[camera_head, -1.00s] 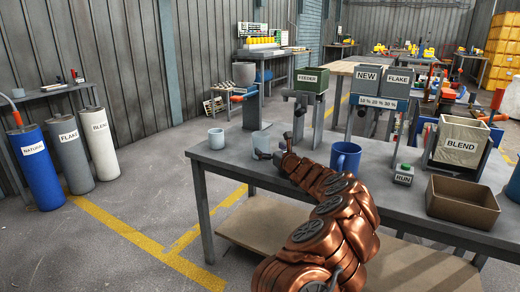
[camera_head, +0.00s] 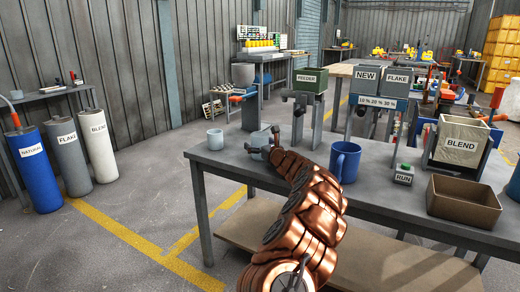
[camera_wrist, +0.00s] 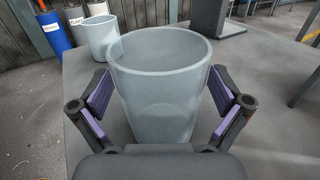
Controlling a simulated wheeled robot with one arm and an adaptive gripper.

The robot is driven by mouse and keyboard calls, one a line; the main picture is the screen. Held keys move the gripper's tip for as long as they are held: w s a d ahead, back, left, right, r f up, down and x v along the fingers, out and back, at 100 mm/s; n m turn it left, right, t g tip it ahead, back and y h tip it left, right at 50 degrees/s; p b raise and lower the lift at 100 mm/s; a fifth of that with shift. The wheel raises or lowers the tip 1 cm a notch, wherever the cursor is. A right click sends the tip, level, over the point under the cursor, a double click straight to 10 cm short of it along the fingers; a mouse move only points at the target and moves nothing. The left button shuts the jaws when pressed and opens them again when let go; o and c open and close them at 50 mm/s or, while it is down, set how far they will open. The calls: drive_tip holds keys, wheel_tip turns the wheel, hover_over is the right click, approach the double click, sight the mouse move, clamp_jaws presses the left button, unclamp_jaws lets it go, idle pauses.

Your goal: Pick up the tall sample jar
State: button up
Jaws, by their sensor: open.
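A tall pale grey-blue, see-through jar (camera_wrist: 158,85) stands upright on the grey table, its open rim facing up. In the head view the jar (camera_head: 257,140) is near the table's left end, partly covered by my gripper (camera_head: 262,144). In the wrist view my gripper (camera_wrist: 160,92) is open, with one purple-padded finger on each side of the jar. A gap shows at the left pad; whether the right pad touches cannot be told. A shorter, similar cup (camera_head: 215,139) stands to its left; it also shows behind the jar in the wrist view (camera_wrist: 100,38).
A blue mug (camera_head: 345,161) stands right of my arm. Further right are a RUN button box (camera_head: 403,175), a brown bin (camera_head: 463,201) and the BLEND container (camera_head: 460,142). A feeder post (camera_head: 299,122) rises behind. The table's front left corner is clear.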

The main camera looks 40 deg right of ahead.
drive_tip(key=shift+c, duration=0.3)
drive_tip(key=c, duration=1.1)
drive_tip(key=shift+r, duration=0.1)
